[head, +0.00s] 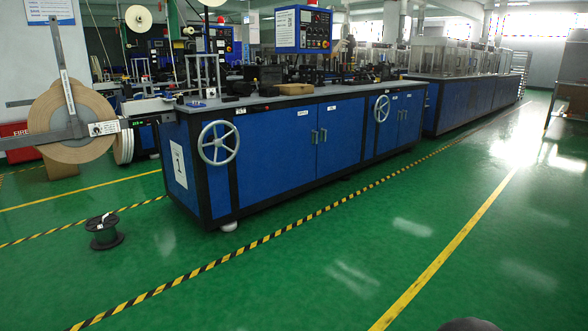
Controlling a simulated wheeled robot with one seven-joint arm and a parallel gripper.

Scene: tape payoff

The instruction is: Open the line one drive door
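A long blue machine cabinet (262,165) with a dark frame stands across the middle of the head view. A white sign with a 1 (178,164) is on its left end. Its front has a pair of blue doors, a left door (290,155) and a right door (340,140), with small grey handles (318,135) where they meet. Both look shut. More blue door panels (410,122) sit farther right. The white labels are too small to read, so I cannot tell which is the drive door. My gripper is not in view.
Two grey handwheels, a near one (218,142) and a far one (382,109), stick out from the cabinet front. A dark spool (104,232) lies on the floor at left. A large tape reel (70,120) stands left. The green floor (330,265) in front is clear.

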